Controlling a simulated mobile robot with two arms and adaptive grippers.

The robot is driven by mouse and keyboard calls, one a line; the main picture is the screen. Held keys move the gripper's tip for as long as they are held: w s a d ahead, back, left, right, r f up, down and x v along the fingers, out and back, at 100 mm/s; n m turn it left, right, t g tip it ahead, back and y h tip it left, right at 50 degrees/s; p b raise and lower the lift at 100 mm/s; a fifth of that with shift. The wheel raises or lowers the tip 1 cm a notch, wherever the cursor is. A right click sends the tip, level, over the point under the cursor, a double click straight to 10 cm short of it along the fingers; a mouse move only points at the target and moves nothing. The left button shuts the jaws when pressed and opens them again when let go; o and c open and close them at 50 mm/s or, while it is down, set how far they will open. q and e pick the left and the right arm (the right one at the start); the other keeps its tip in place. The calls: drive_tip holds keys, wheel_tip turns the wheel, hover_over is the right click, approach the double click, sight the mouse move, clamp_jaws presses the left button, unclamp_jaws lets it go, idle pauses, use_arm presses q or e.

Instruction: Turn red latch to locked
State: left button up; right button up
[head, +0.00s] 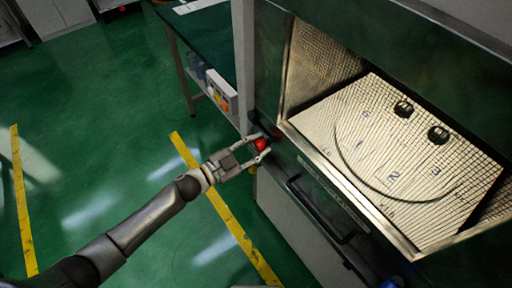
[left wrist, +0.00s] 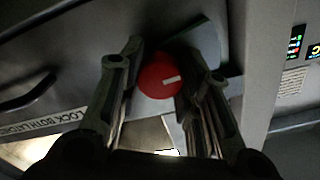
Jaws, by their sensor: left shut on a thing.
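The red latch (head: 261,145) is a round red knob on the front of the metal cabinet, left of its opening. In the left wrist view the red latch (left wrist: 160,76) shows a short white mark that points right and slightly up. My left gripper (head: 262,151) reaches it from the left. In the left wrist view the fingers of my left gripper (left wrist: 158,80) stand on both sides of the knob, shut on it. My right gripper is in neither view.
The cabinet (head: 335,190) has an open chamber with a numbered tiled floor (head: 390,150) and two black knobs. A dark handle (head: 318,212) sits below. Green floor (head: 90,130) at left is mostly clear.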

use_arm(q)
drive_tip(key=m+b, duration=0.1)
drive_tip(key=m, duration=0.4)
drive_tip(key=shift+f+b, duration=0.15)
drive_tip(key=shift+b, duration=0.2)
drive_tip(key=shift+m, duration=0.8)
drive_tip(key=o, duration=1.1)
drive_tip(key=shift+c, duration=0.2)
drive_tip(key=v, duration=1.2)
